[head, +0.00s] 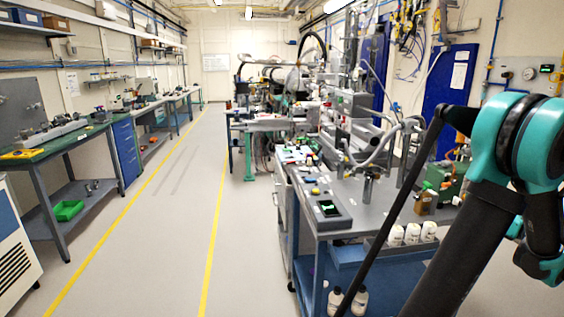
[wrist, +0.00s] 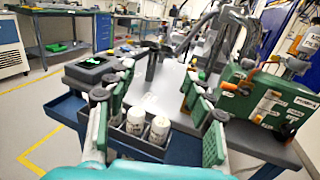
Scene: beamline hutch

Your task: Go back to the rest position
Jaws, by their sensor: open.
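My gripper (wrist: 160,98) is open in the wrist view, with its two green-padded fingers spread apart and nothing held between them. Beyond and between the fingers, several white capped bottles (wrist: 158,131) stand in a dark tray at the bench edge. In the head view, my teal and black arm fills the right side, and I cannot make out my gripper there. The white bottles also show in the head view (head: 412,234), just left of my arm.
The grey bench (head: 375,197) carries a device with a green screen (head: 328,209). A green labelled box (wrist: 245,96) stands close to the right finger. The aisle floor (head: 165,215) with yellow lines is clear. A green-topped workbench (head: 62,146) is on the left.

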